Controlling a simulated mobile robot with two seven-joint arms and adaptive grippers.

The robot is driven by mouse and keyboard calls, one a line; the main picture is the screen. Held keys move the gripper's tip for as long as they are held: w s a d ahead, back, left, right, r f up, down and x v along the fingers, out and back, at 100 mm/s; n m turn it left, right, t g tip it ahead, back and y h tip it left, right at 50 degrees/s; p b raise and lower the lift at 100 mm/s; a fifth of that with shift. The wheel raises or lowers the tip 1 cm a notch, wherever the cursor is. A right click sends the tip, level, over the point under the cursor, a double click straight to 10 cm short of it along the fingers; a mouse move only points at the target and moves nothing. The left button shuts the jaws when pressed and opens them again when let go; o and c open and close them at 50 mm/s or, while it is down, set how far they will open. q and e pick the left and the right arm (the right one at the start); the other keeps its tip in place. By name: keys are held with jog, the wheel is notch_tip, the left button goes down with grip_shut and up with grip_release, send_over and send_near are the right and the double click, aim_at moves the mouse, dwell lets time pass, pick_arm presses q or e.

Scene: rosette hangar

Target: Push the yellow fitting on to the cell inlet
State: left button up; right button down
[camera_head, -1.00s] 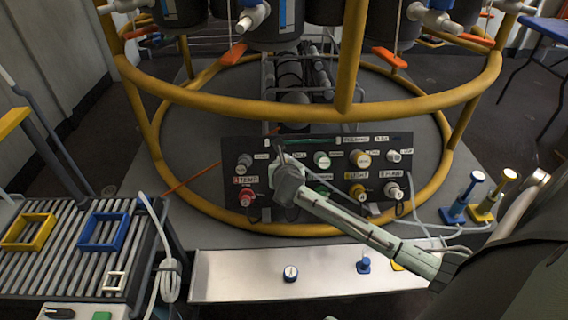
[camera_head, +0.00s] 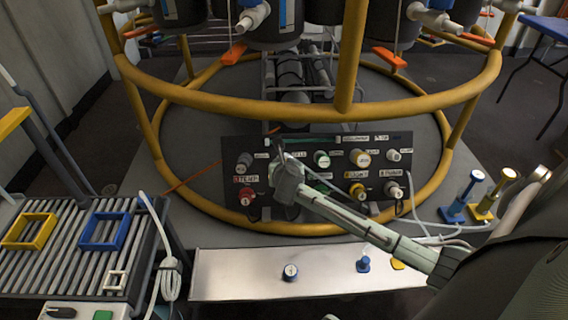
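Yellow items in view are two panel ports (camera_head: 360,158), a yellow stand (camera_head: 490,203) at right and a yellow piece (camera_head: 398,265) on the tray. Which is the fitting is unclear. My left gripper is not in view.
A pale tray (camera_head: 235,280) lies below the panel, with a blue-based piece (camera_head: 363,262) on it. A ribbed bench (camera_head: 60,257) with yellow and blue frames is at left. A blue stand (camera_head: 455,212) with tubing stands at right. The yellow rail (camera_head: 300,108) crosses above the panel.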

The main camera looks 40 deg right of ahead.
dwell(0.3)
jog(key=c, duration=1.3)
grip_release()
jog(key=v, duration=1.2)
jog(key=shift+d, duration=0.1)
jog(key=shift+f, duration=0.1)
